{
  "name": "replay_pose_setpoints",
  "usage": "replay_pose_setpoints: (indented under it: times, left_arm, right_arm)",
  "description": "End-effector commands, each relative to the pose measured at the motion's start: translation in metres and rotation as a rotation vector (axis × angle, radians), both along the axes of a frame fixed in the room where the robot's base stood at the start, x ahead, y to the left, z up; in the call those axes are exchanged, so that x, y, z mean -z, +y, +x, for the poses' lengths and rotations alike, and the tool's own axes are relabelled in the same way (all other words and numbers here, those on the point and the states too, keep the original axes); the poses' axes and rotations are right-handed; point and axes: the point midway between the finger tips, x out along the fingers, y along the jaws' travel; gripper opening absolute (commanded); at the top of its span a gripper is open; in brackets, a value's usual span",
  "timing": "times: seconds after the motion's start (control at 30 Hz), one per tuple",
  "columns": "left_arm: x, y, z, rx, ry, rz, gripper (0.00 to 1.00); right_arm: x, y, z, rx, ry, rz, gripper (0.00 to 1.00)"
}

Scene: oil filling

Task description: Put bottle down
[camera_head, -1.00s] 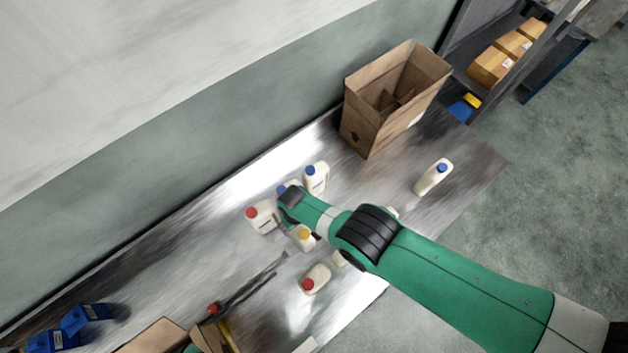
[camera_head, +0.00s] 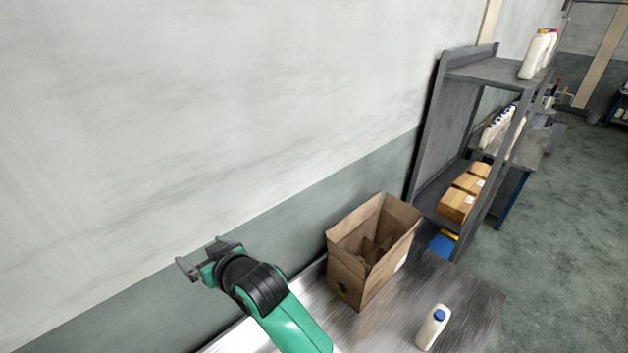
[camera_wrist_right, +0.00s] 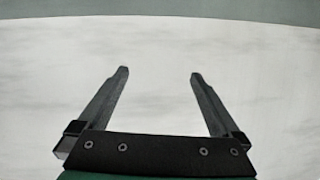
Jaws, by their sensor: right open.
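A white bottle with a blue cap (camera_head: 433,327) stands upright on the metal table (camera_head: 395,318) near its right end. My right gripper (camera_head: 206,254) is raised in front of the wall, left of the cardboard box and well away from that bottle. In the right wrist view its two fingers (camera_wrist_right: 159,75) are spread apart, with only wall between them. It is open and empty. My left gripper is not in view. The other bottles on the table are out of the head view.
An open cardboard box (camera_head: 362,262) with dividers stands on the table against the wall. A grey shelf (camera_head: 433,150) with bottles and small boxes (camera_head: 463,195) stands behind it. A blue item (camera_head: 442,244) lies low by the shelf.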

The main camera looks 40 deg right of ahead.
Motion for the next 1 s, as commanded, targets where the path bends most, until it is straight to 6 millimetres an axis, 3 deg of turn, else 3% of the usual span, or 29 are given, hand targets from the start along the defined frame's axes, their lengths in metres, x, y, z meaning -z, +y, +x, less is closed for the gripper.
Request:
replay_pose_setpoints:
  times: [0.03, 0.13, 0.2, 0.3, 0.4, 0.5, 0.6, 0.67, 1.0]
  left_arm:
    - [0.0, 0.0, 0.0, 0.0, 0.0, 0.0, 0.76]
    - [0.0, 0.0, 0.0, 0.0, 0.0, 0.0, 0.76]
    - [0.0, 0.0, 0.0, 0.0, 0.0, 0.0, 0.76]
    - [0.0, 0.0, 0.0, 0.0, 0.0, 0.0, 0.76]
    - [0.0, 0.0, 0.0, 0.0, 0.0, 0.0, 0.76]
    - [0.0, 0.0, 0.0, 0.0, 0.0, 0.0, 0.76]
    - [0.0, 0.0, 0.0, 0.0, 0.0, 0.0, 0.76]
    - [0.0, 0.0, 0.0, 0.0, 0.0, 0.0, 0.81]
    - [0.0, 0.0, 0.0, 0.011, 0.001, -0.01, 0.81]
  right_arm:
    - [-0.059, -0.009, -0.005, 0.008, -0.144, 0.009, 1.0]
    - [-0.172, -0.026, -0.038, 0.025, -0.43, 0.02, 1.0]
    - [-0.242, -0.039, -0.08, 0.039, -0.628, 0.023, 1.0]
    - [-0.319, -0.055, -0.153, 0.06, -0.882, 0.022, 1.0]
    - [-0.363, -0.065, -0.218, 0.078, -1.07, 0.017, 1.0]
    - [-0.383, -0.07, -0.26, 0.089, -1.18, 0.014, 1.0]
    - [-0.389, -0.072, -0.275, 0.092, -1.218, 0.012, 1.0]
    - [-0.389, -0.072, -0.276, 0.093, -1.221, 0.013, 1.0]
    - [-0.389, -0.072, -0.275, 0.092, -1.218, 0.014, 1.0]
